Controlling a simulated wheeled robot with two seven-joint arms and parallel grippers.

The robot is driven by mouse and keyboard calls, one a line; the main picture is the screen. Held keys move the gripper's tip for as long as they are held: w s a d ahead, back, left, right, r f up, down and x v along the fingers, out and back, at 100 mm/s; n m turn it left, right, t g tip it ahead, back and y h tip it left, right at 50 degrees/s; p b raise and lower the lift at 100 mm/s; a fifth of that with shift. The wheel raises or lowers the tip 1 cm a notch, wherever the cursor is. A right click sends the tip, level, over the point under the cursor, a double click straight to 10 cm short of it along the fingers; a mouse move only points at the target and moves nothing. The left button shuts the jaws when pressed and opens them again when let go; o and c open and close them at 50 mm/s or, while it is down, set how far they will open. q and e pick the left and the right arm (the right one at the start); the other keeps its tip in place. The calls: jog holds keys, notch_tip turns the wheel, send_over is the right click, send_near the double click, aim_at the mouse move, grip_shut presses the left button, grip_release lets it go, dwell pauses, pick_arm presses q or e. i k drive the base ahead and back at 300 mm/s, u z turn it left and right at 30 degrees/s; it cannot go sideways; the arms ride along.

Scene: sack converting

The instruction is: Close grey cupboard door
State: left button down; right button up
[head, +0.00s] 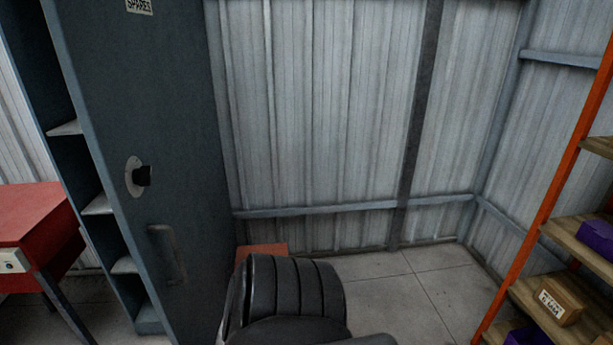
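The grey cupboard door (160,120) stands open at the left of the head view. It is a tall dark blue-grey panel with a "SPARES" label (139,6) at its top. A round plate with a black knob (139,177) and a handle (167,254) lower down show on its face. Past its left edge the cupboard's inside is visible, with several light shelf edges (98,205). No gripper shows in the view, so nothing is seen touching the door.
A black ribbed rounded shape (290,300) stands low in front of the door's right side; I cannot tell what it is. A red table (30,215) is at the left. An orange-framed rack (540,235) with boxes stands right. Concrete floor (410,290) between is clear.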

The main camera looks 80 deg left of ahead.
aim_at(121, 64)
jog(key=u, duration=3.45)
jog(key=i, duration=0.5)
jog(key=u, duration=2.4)
jog(key=k, duration=1.35)
jog(key=z, duration=1.6)
